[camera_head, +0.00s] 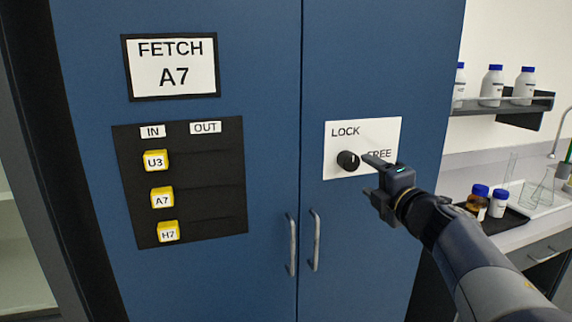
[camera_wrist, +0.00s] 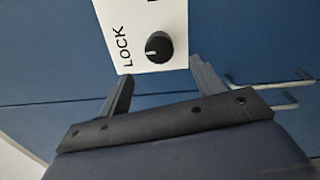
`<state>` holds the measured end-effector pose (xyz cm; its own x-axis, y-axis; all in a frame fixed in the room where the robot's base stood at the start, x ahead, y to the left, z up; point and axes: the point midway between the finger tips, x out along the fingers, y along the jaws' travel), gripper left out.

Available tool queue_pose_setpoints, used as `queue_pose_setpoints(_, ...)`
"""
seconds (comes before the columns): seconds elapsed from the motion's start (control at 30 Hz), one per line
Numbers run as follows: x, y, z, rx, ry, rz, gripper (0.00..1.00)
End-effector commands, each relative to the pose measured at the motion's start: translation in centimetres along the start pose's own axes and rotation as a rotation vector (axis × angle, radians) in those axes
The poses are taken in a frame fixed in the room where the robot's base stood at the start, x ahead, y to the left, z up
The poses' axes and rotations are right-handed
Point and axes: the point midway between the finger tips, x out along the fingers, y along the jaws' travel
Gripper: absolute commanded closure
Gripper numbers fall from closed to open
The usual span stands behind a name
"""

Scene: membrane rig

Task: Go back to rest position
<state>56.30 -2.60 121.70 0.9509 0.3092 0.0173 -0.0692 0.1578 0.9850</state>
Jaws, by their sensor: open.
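My gripper (camera_head: 372,176) is open and empty in front of the right door of the blue cabinet (camera_head: 385,60). Its fingers are just right of and below a black knob (camera_head: 347,161) on a white LOCK/FREE plate (camera_head: 336,178), seen from the head camera. In the wrist view, the knob (camera_wrist: 158,47) stands beyond the spread fingers (camera_wrist: 160,85), apparently clear of both. A white mark shows on the knob, on the side toward the word LOCK in the wrist view. The word FREE is partly hidden by the gripper in the head view.
A FETCH A7 sign (camera_head: 172,66) hangs above an IN/OUT board (camera_head: 217,190) with yellow tags U3, A7 (camera_head: 162,197) and H7. Two door handles (camera_head: 314,240) stick out below the plate. At right are a bottle shelf (camera_head: 505,104) and a counter with glassware.

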Motion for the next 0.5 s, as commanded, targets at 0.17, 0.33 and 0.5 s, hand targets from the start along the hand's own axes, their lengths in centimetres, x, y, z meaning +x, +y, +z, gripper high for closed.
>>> queue_pose_setpoints(0.17,-3.5,0.0,0.1,-0.001,-0.004,0.0,0.37)
queue_pose_setpoints(0.33,0.0,-0.1,-0.1,0.003,0.005,-0.002,0.37)
queue_pose_setpoints(0.5,3.1,0.0,-0.1,0.003,0.004,-0.001,0.37)
